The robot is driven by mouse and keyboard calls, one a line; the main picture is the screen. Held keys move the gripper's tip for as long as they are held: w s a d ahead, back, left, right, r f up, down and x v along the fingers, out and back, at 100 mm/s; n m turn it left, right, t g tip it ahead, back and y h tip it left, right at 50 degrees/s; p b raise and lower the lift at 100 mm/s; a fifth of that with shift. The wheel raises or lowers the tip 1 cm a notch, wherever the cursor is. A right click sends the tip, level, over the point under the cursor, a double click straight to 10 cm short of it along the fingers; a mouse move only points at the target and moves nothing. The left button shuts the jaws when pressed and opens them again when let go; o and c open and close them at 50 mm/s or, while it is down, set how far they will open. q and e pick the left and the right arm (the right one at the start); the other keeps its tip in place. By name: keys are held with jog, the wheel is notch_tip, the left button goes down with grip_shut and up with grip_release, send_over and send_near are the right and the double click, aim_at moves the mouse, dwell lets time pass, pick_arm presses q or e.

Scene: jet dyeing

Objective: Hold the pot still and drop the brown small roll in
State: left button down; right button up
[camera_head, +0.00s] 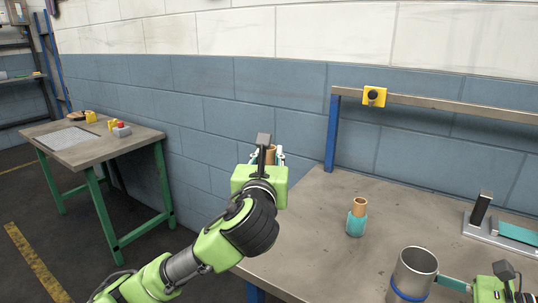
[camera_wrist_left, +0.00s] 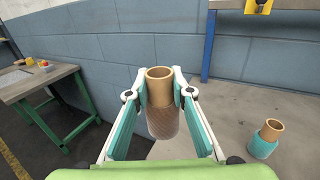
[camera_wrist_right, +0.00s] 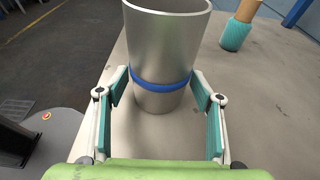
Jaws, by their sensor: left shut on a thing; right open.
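The brown small roll (camera_wrist_left: 162,122) has a tan core and stands upright between the fingertips of my left gripper (camera_wrist_left: 160,88), which is shut on it. In the head view my left gripper (camera_head: 266,158) is raised at the table's left edge, and mostly hides the roll. The pot (camera_head: 413,271) is an open metal cylinder with a blue band, at the table's front. In the right wrist view my right gripper (camera_wrist_right: 160,92) is open, with a finger on each side of the pot (camera_wrist_right: 165,50) near the band; contact cannot be told. The pot's inside bottom is hidden.
A teal roll with a tan core (camera_head: 356,219) stands on the grey table (camera_head: 310,235) behind the pot. A metal fixture (camera_head: 500,232) lies at the right. A rail with a yellow box (camera_head: 374,96) runs along the back. A green-legged table (camera_head: 95,150) stands far left.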

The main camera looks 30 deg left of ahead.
jog(key=c, duration=0.8)
jog(key=shift+o, duration=0.4)
pick_arm(q)
jog(key=s+d+r+m+h, duration=0.1)
jog(key=d+h, duration=0.3)
jog(key=d, duration=0.7)
jog(key=s+d+m+h, duration=0.1)
jog(key=d+m+h, duration=0.3)
jog(key=d, duration=0.8)
jog(key=s+d+r+m+t+h, duration=0.1)
jog(key=d+m+h, duration=0.2)
jog(key=d, duration=0.8)
jog(key=shift+s+d+r+h, duration=0.25)
jog(key=shift+d+r+h, duration=0.1)
jog(key=shift+h, duration=0.35)
